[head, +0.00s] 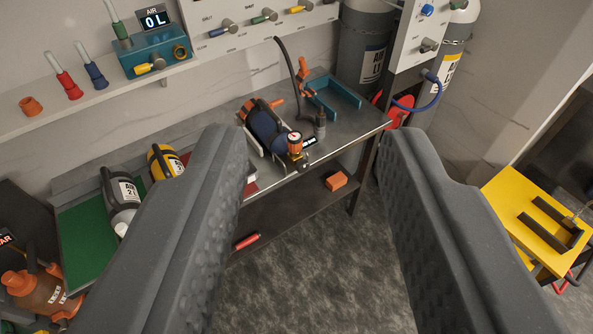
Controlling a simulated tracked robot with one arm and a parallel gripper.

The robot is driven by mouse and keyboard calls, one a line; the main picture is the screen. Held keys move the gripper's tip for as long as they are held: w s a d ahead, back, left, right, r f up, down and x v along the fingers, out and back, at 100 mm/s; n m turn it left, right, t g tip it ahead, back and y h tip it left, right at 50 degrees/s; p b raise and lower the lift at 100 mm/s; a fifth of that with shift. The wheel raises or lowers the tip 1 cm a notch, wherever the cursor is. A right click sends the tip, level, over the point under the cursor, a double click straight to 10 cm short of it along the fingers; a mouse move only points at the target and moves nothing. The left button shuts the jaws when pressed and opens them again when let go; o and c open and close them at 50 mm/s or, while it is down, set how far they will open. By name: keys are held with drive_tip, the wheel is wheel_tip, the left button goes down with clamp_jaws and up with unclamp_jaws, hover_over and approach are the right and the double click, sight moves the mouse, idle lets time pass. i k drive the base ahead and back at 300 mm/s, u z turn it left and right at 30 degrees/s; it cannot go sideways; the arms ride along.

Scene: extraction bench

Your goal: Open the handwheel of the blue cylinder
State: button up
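The blue cylinder (267,128) lies tilted in a light metal cradle on the grey bench. Its far end is orange, and an orange valve fitting with a white-faced gauge (294,139) is at its near end. I cannot clearly make out the handwheel at this size. A dark upright fitting (320,124) with a hose stands just right of the gauge. My gripper (312,140) is open and empty. Its two grey fingers frame the cylinder from left and right, apart from it; the left finger hides part of the bench.
Yellow (160,160) and grey (122,195) cylinders lie on the left. A teal bracket (335,95) sits behind the gauge. An orange block (336,181) is on the lower shelf. A yellow table (505,200) stands right. Tall grey cylinders (365,45) stand at the back. The floor in front is clear.

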sight(302, 166)
drive_tip(key=u, duration=0.05)
drive_tip(key=i, duration=1)
drive_tip(key=z, duration=0.05)
